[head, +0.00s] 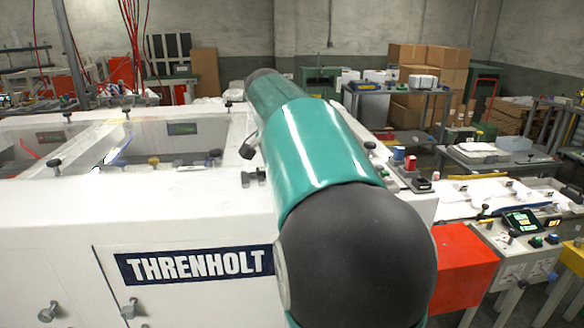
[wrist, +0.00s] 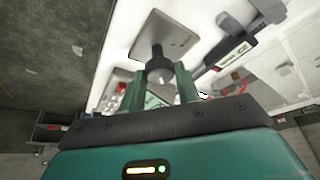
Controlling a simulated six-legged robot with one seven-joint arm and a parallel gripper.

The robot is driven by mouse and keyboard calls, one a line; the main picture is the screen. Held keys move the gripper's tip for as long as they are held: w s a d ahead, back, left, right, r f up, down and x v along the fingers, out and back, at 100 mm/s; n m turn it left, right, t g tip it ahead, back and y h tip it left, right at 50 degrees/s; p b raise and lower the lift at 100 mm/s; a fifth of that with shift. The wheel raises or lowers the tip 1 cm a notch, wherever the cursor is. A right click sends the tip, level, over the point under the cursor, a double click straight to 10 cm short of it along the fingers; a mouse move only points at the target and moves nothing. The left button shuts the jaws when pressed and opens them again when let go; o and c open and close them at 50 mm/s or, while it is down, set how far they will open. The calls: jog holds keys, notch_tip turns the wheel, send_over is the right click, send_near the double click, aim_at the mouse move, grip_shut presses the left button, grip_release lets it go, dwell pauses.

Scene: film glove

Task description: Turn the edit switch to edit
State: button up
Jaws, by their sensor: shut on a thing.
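In the wrist view, a black switch knob (wrist: 157,52) stands out from a grey metal plate (wrist: 178,36) on a white machine surface. I take it for the edit switch, but I cannot read its marking or tell its setting. My gripper (wrist: 159,78) is at the knob, with one green finger on each side, shut on it. In the head view my own teal and black arm fills the middle and hides the gripper and the knob.
A white machine marked THRENHOLT (head: 195,266) spans the left, with small knobs along its top. A red block (head: 464,262) and a control panel (head: 520,221) stand at the right. In the wrist view, a dark labelled device (wrist: 232,53) sits close right of the gripper.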

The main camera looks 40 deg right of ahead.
dwell(0.5)
jog(key=o, duration=1)
jog(key=v, duration=1.4)
jog(key=shift+a+f, duration=0.1)
